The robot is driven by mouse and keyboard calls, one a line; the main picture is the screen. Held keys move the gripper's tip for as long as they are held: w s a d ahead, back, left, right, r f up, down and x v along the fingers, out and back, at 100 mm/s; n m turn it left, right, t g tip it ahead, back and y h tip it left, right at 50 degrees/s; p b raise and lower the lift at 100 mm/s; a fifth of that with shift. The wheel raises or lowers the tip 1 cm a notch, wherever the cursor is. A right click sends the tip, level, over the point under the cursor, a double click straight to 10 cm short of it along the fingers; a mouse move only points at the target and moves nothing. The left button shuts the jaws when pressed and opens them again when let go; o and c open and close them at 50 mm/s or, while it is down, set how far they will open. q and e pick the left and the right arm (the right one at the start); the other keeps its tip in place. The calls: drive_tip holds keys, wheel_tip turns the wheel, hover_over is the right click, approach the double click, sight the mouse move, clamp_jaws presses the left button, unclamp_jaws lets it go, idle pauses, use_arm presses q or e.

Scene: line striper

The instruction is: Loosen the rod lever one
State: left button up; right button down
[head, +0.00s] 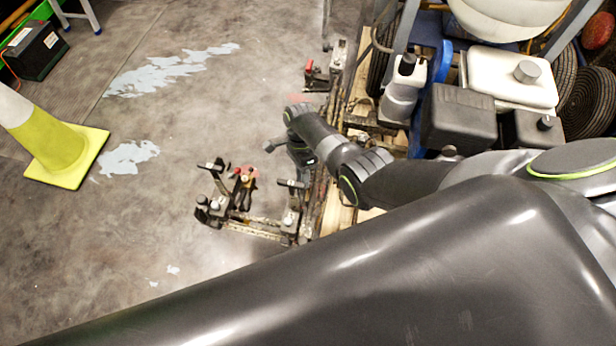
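The metal rod assembly (255,232) sits low beside the striper, with clamps at its ends. A dark lever (212,166) stands on its left clamp and another dark lever (292,183) on its right clamp. Red-and-black handles (243,188) stand between them. A further clamp with a red lever (308,66) is higher up. I cannot tell which is rod lever one. My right gripper (285,150) hangs above and behind the right clamp, small and partly hidden by its wrist; its fingers are unclear. I see no contact with a lever. My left gripper is not in view.
The line striper, with a white tank (510,80) and dark hoses, fills the upper right. A yellow cone (60,150) and a dark battery box (38,50) stand at left. Concrete floor (130,230) is clear left of the rod. My large arm link covers the bottom.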

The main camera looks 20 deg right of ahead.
drive_tip(key=shift+w+a+f+g+h+b, duration=0.2)
drive_tip(key=shift+w+a+g+h+b, duration=0.15)
drive_tip(key=shift+h+b, duration=0.1)
drive_tip(key=b, duration=0.1)
drive_tip(key=a+g+h+b, duration=0.1)
drive_tip(key=b, duration=0.1)
drive_tip(key=shift+w+a+r+m+h, duration=0.1)
drive_tip(key=shift+w+m+h, duration=0.15)
drive_tip(key=shift+w+m, duration=0.05)
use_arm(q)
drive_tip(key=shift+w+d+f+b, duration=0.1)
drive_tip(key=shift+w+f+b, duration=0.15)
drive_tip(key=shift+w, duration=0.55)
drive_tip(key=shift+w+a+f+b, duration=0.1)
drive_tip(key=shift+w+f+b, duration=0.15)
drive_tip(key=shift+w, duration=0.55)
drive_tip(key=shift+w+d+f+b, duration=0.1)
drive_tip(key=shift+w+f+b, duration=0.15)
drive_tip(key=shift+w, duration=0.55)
use_arm(e)
drive_tip(key=shift+w+a+g, duration=0.1)
drive_tip(key=shift+a+g, duration=0.05)
drive_tip(key=shift+g, duration=0.1)
drive_tip(key=c, duration=1.3)
unclamp_jaws()
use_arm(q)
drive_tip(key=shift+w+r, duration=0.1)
use_arm(e)
drive_tip(key=shift+r, duration=0.1)
